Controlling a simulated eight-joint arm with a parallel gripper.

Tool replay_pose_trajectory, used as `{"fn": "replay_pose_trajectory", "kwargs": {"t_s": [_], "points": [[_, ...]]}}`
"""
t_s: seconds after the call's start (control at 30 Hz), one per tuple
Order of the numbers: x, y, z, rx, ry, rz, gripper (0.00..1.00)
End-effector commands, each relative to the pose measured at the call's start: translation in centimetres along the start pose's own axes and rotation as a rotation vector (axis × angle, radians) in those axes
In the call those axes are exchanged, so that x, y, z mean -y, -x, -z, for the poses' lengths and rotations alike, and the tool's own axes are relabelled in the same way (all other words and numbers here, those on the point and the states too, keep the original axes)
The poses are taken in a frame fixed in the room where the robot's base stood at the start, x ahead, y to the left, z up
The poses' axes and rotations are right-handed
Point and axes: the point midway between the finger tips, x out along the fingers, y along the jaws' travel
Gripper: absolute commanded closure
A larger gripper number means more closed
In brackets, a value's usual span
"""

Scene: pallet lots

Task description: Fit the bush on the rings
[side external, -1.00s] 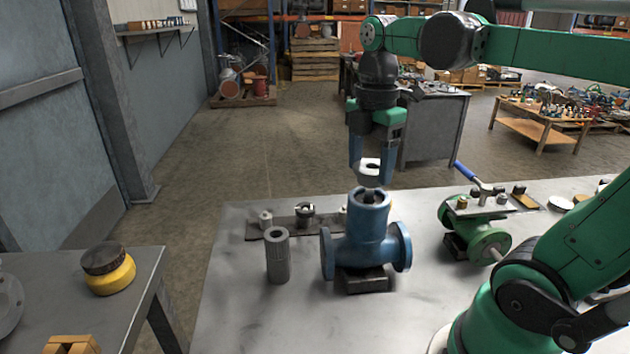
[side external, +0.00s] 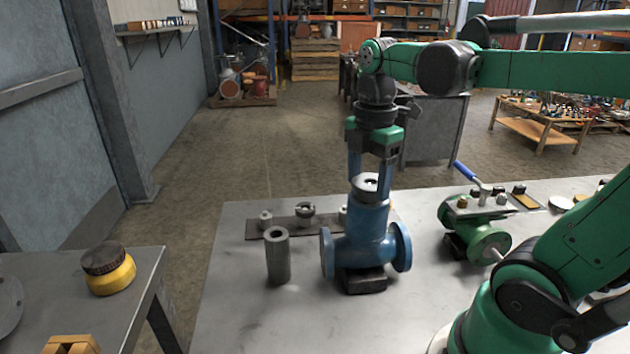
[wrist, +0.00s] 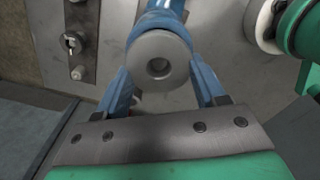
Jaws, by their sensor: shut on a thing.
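The bush is a pale grey round piece with a central hole (side external: 366,184); it also shows face-on in the wrist view (wrist: 142,48). My gripper (side external: 370,190) points down with its two blue fingers closed on either side of the bush. The bush is at the top of the upright neck of a blue valve body (side external: 368,245), in line with it. I cannot tell how deep it sits. The rings are not visible; the neck's inside is hidden beneath the bush. In the wrist view, the fingers flank the bush and the blue body shows behind it.
A grey hollow cylinder (side external: 278,258) stands left of the valve body. A dark strip with small fittings (side external: 290,226) lies behind it. A green valve assembly (side external: 487,240) with a blue-handled lever is at right.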

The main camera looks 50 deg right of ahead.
Motion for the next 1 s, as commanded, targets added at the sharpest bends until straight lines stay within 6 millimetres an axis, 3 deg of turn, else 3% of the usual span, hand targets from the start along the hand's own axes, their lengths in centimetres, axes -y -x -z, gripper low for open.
{"fn": "replay_pose_trajectory", "kwargs": {"t_s": [0.53,0.57,0.67,0.7,1.0], "points": [[0.02,-0.61,0.00,0.000,0.000,0.000,0.98],[0.02,-0.61,0.00,0.000,0.000,0.000,0.34],[0.02,-0.61,0.00,0.000,0.000,0.000,0.06],[0.02,-0.61,0.00,0.000,0.000,0.000,0.00],[0.02,-0.62,0.00,0.000,0.000,0.000,0.00]]}}
